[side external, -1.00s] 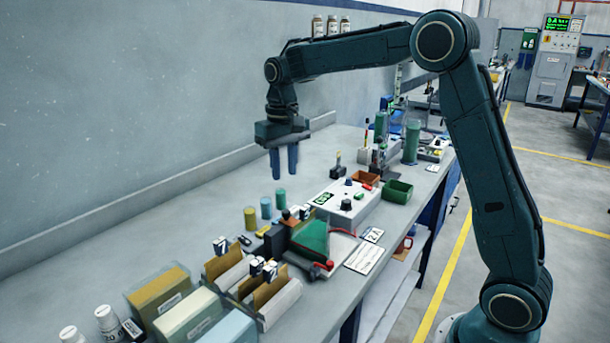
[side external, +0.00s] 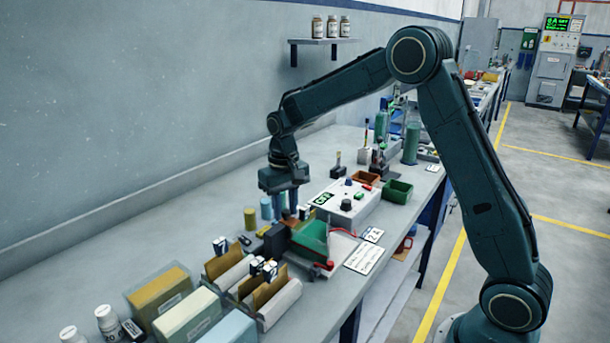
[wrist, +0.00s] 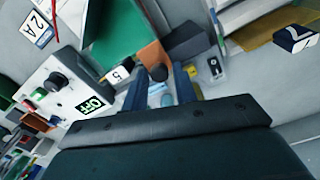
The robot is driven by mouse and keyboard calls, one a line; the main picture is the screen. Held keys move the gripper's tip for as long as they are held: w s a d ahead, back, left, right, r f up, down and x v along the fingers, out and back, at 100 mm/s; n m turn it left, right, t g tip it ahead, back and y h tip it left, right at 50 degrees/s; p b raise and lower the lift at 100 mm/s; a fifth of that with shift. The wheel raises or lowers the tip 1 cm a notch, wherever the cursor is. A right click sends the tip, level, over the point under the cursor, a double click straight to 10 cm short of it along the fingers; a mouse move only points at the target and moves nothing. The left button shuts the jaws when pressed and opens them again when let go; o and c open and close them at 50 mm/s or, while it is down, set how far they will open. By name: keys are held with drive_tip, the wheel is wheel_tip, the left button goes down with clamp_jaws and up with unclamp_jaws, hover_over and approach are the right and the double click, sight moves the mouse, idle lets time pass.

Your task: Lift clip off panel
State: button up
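The green panel (side external: 312,235) stands tilted in a dark holder on the bench. It also shows in the wrist view (wrist: 112,28). An orange-brown clip (wrist: 153,53) with a dark round knob sits at the panel's edge, beside a white tag marked 5 (wrist: 118,74). My gripper (side external: 288,208) points down over the holder's far end. In the wrist view its two blue fingers (wrist: 160,76) are apart, with the clip's knob between or just beyond their tips. I cannot tell whether they touch the clip. In the side view, the gripper largely hides the clip.
A white control box (side external: 346,203) with knobs and an OFF display stands close beyond the gripper. Blue and yellow cylinders (side external: 250,218) stand close at left. Racks with brown panels (side external: 223,260) lie nearer the camera. A green bin (side external: 397,191) is at right.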

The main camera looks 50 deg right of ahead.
sight(275, 228)
clamp_jaws()
drive_tip(key=shift+a, duration=2)
unclamp_jaws()
drive_tip(key=shift+r, duration=0.15)
wheel_tip(275, 228, up, 14)
drive_tip(key=shift+f, duration=0.25)
